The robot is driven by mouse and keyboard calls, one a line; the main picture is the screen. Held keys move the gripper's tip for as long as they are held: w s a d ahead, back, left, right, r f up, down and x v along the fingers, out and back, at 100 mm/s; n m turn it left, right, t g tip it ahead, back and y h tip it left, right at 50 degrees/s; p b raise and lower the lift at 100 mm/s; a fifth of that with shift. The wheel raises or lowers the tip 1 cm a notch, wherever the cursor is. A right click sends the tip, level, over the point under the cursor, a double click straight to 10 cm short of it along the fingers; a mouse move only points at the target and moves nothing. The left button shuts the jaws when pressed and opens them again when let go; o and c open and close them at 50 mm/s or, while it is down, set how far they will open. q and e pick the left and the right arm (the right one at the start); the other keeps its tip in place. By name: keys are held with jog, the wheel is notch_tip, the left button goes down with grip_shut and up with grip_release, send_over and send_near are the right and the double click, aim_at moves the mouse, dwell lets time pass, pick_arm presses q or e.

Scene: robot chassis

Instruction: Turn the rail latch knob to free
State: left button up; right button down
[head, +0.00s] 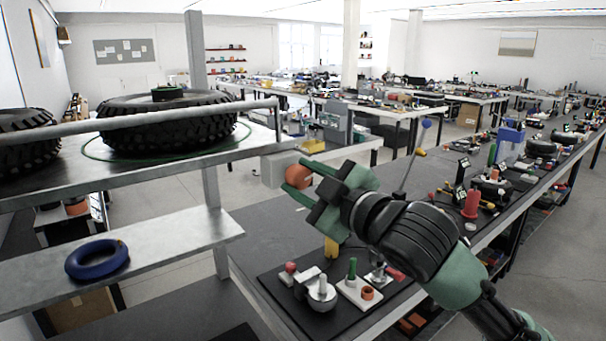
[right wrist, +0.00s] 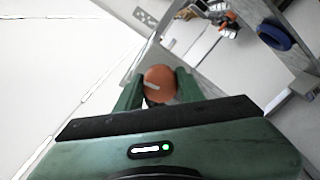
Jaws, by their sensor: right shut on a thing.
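The rail latch knob (head: 298,176) is a round orange-red knob on a grey block (head: 276,168) at the right end of the shelf rail. My right gripper (head: 302,178) reaches it from the right, its green fingers shut on the knob. In the right wrist view the knob (right wrist: 160,83) sits between the two fingertips and shows a pale mark across its face. The far side of the knob and its mounting are hidden. My left gripper is not in view.
The metal rail (head: 200,115) runs along a shelf holding big black tyres (head: 168,125). A blue ring (head: 97,260) lies on the lower shelf. Below my right arm, a dark table (head: 262,228) carries a black mat with small parts. Long cluttered benches stand behind.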

jog(key=shift+m+p, duration=0.35)
jog(key=shift+m, duration=0.75)
jog(key=c, duration=0.9)
grip_release()
jog(key=b+v, duration=0.3)
jog(key=v, duration=0.4)
jog(key=shift+s+d, duration=0.2)
jog(key=shift+s, duration=0.1)
